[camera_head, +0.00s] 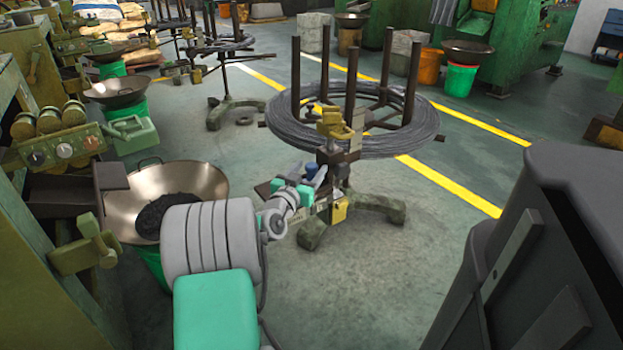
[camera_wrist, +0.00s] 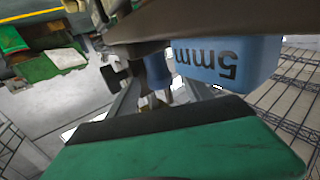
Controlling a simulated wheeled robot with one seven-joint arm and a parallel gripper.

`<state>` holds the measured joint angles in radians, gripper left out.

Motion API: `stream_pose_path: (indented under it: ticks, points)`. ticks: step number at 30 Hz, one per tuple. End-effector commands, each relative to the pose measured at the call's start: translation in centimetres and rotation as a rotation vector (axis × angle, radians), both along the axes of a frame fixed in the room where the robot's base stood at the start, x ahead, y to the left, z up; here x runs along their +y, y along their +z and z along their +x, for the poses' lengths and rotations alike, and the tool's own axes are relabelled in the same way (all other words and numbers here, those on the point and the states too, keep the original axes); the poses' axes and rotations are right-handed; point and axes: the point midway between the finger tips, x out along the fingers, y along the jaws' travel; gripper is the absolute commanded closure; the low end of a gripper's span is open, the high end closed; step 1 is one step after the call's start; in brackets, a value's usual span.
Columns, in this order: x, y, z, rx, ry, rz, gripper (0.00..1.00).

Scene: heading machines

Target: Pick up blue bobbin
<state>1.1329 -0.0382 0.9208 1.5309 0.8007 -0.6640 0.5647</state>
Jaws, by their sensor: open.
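A small blue piece, likely the blue bobbin (camera_head: 312,165), shows in the head view beside the wire stand's post, close to my gripper (camera_head: 318,180). In the wrist view a blue, rounded piece that looks like the bobbin (camera_wrist: 157,72) stands between the two grey fingers of my gripper (camera_wrist: 160,95). The fingers are apart, with one on each side of it. I cannot tell whether either finger touches it. Its lower part is partly hidden.
A blue block marked "5mm" (camera_wrist: 228,62) sits close to the right finger, under a dark ledge. The wire coil (camera_head: 400,140) lies on the stand above and right. A metal bowl (camera_head: 205,180) stands at left. A dark cabinet (camera_head: 540,250) fills the right front.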

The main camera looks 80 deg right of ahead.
Motion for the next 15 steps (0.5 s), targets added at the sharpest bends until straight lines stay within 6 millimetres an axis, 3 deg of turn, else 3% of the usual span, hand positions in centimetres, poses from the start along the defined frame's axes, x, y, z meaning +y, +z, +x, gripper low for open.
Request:
stream_pose_path:
  ticks: [2, 15]
  points:
    - [0.02, 0.02, 0.03, 0.0, 0.0, 0.0, 0.42]
    - [0.05, 0.0, 0.03, 0.0, 0.0, 0.001, 0.78]
